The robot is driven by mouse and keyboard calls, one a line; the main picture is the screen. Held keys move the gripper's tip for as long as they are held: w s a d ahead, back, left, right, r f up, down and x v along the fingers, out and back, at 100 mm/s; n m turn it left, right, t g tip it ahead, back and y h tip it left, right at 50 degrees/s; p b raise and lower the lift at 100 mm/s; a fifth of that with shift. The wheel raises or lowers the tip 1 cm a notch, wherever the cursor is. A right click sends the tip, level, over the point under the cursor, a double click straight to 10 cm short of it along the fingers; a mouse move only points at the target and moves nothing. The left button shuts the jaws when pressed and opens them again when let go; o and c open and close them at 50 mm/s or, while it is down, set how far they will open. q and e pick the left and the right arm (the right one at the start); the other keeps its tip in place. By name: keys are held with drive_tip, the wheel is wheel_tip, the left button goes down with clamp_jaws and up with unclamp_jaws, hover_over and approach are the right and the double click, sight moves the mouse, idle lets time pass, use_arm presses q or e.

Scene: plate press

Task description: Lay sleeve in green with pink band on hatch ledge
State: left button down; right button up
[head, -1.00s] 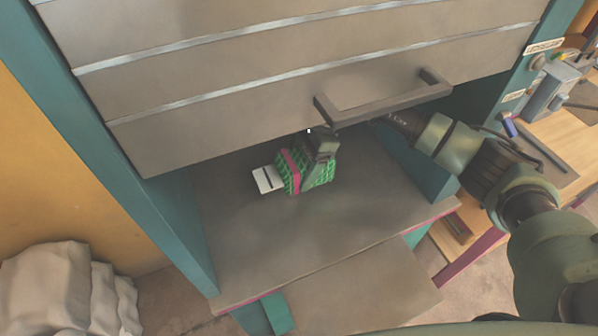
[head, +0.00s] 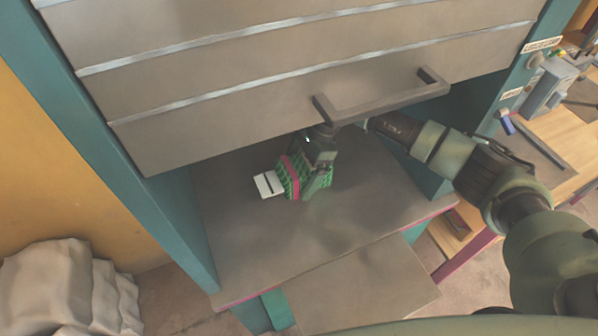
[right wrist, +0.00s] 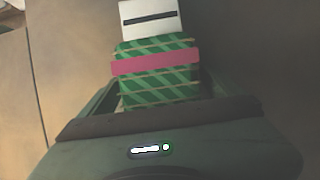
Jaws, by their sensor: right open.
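The green sleeve with a pink band (head: 292,177) lies on the grey hatch ledge (head: 240,235), under the raised hatch door (head: 290,85). A white card with a dark stripe (head: 268,184) sticks out of its left end. My right gripper (head: 318,180) is over the sleeve's right end, its fingers on either side of it. In the right wrist view the sleeve (right wrist: 158,88) sits between the open fingers, with the white end (right wrist: 150,20) pointing away. The sleeve's near end is hidden by the gripper body. My left gripper is not in view.
The door's handle bar (head: 385,103) hangs just above my right wrist. Teal posts (head: 150,200) flank the opening. The ledge's front is clear. A wooden bench (head: 560,150) with a grey box stands at right, and pale sacks (head: 65,290) at lower left.

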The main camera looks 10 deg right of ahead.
drive_tip(key=b+v, duration=0.3)
drive_tip(key=v, duration=0.8)
drive_tip(key=shift+w, duration=0.1)
drive_tip(key=shift+d+r, duration=0.15)
drive_tip(key=shift+r, duration=0.45)
